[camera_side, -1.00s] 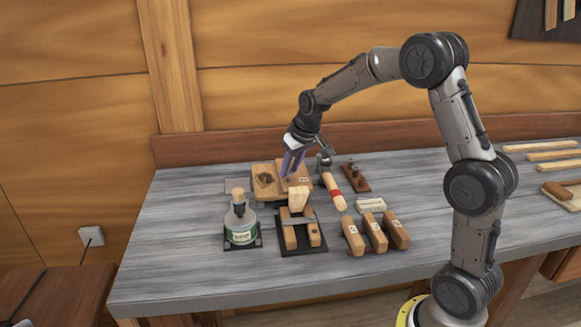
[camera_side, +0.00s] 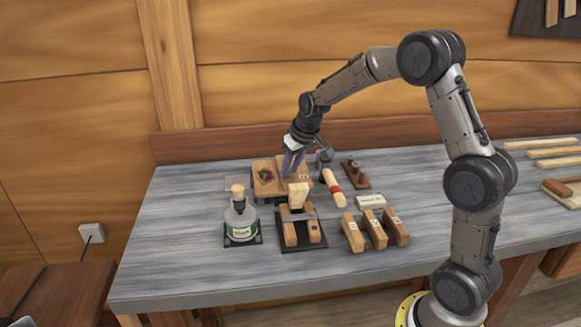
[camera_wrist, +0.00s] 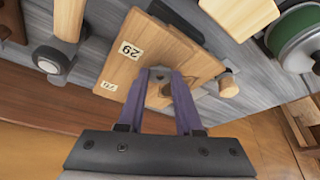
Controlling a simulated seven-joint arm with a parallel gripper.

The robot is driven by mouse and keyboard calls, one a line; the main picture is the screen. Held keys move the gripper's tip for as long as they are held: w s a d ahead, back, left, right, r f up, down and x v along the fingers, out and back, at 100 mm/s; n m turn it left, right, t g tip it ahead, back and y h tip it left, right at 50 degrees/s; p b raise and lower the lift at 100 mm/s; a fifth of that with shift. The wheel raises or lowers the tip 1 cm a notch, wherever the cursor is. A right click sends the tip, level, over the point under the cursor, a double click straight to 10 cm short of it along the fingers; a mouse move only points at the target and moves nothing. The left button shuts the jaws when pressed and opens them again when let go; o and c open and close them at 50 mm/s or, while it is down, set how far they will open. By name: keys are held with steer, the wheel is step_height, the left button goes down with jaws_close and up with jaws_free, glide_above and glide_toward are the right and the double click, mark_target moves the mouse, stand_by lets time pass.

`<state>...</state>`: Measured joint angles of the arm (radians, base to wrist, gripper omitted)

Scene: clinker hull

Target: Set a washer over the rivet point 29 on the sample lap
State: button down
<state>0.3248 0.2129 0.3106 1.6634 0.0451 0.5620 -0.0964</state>
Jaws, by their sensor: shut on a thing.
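The sample lap (camera_wrist: 143,50) is a pale wooden piece, with a white label reading 29 and a second label too small to read surely. In the side view the wooden pieces around it (camera_side: 265,184) lie at the back of the bench, behind the bottle. A small grey thing, seemingly a washer, is between the fingertips and mostly hidden. In the side view my gripper (camera_side: 290,171) points down at the wood. I cannot make out the rivet point or tell whether the washer touches it.
A hammer with a red-banded handle (camera_side: 334,188) lies to the right, near several numbered wooden blocks (camera_side: 374,230). The bench's left front (camera_side: 170,270) is clear.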

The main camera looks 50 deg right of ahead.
steer(key=shift+f, duration=0.3)
steer(key=c, duration=0.5)
jaws_free()
steer(key=shift+r, duration=4.05)
